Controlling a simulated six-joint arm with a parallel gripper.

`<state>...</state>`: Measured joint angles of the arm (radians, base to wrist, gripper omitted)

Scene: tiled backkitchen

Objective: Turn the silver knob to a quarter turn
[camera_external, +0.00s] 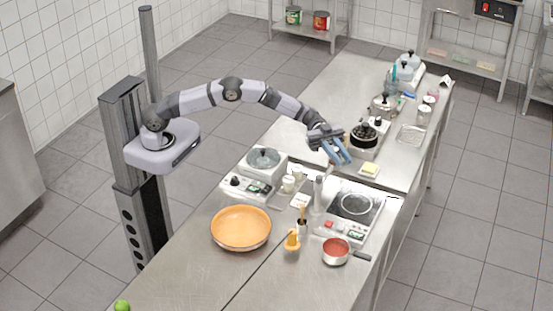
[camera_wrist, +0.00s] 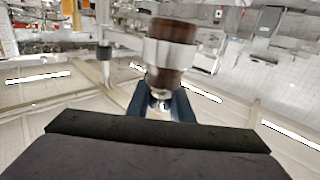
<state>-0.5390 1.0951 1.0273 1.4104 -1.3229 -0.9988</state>
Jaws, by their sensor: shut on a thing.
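In the wrist view, the blue fingertips (camera_wrist: 164,106) close around a small silvery part, which looks like the silver knob (camera_wrist: 161,96). It is partly hidden between the fingers and blurred, so its turn angle cannot be read. A brown and silver body (camera_wrist: 170,53) rises directly behind it. In the external view the arm and fingers hide the knob.
An orange pan (camera_external: 241,228), a red saucepan (camera_external: 336,250) and a hob (camera_external: 356,205) stand nearer on the steel counter. Pots (camera_external: 384,104) and a tray (camera_external: 411,135) crowd the far side.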

